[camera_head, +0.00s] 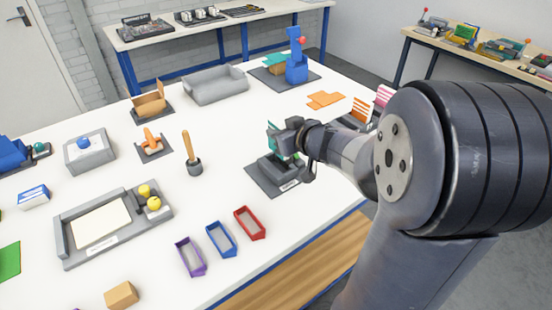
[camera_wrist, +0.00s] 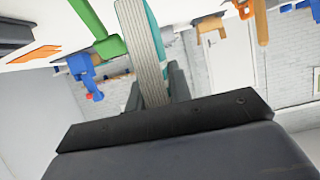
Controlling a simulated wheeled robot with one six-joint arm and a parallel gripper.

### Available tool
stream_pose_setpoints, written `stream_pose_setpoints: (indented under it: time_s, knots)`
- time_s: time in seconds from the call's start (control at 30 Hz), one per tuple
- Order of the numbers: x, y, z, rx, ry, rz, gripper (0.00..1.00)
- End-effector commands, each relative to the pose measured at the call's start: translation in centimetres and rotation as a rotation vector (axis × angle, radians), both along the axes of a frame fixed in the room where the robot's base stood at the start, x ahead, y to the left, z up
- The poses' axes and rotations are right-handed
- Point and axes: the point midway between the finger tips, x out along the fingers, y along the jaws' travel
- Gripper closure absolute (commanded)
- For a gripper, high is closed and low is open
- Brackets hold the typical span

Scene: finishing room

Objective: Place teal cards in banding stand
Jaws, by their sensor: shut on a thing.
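My gripper (camera_head: 286,140) is shut on a stack of teal cards (camera_head: 272,138). In the wrist view the stack (camera_wrist: 143,45) stands edge-on between my gripper's fingers (camera_wrist: 156,88), with pale layered edges and a teal face. A low grey stand (camera_head: 272,166) on a dark labelled mat (camera_head: 264,182) is directly below, and it looks like the banding stand. The cards are upright over or at this stand. I cannot tell whether they touch it, as my gripper covers part of it. A green bar (camera_wrist: 97,25) shows beside the stack in the wrist view.
Behind stand a blue press (camera_head: 297,66), a grey tray (camera_head: 215,86) and flat orange pieces (camera_head: 325,100). A wooden-handled tool (camera_head: 192,155) is to the left. Purple (camera_head: 190,257), blue (camera_head: 221,240) and red (camera_head: 250,223) trays lie in front. Card racks (camera_head: 361,112) are close to my arm at right.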

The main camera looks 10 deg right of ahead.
Motion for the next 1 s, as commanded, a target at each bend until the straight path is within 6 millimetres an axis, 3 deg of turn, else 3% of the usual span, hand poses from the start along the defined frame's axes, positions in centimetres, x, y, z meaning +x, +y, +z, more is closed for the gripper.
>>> stream_pose_setpoints:
  time_s: [0.43,0.9,0.93,1.0]
  knots:
    - [0.0,0.0,-6.1,0.001,0.000,0.001,1.00]
    - [0.0,0.0,-6.8,0.000,-0.001,0.000,1.00]
    - [0.0,0.0,-6.8,0.000,-0.001,0.000,0.79]
    - [0.0,0.0,-6.7,0.000,-0.001,0.000,0.74]
